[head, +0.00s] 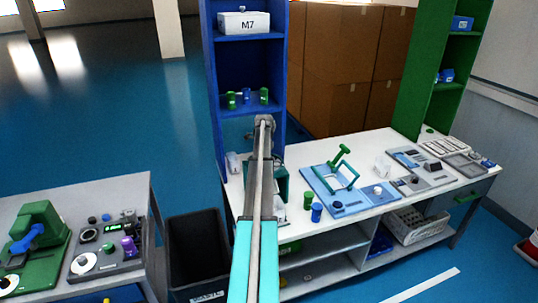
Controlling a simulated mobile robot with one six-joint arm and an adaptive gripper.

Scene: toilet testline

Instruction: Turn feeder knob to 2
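No label that marks the feeder or its numbers is readable. Several knob-like parts show: a white round dial (82,264) on a grey panel on the left table, a dark knob (338,205) and a white knob (378,189) on a blue panel on the right table. I cannot tell which is the feeder knob, nor any setting. My arm reaches forward up the middle of the head view. Its far end with my gripper (264,123) is before the blue shelf, above the back left of the right table. The fingers are too small and hidden to read.
A teal box (281,184) stands partly behind my arm. Green and blue cylinders (316,212) stand near the table's front edge. A green machine (36,238) is on the left table. A dark bin (197,250) stands between the tables. The blue shelf (212,60) rises behind.

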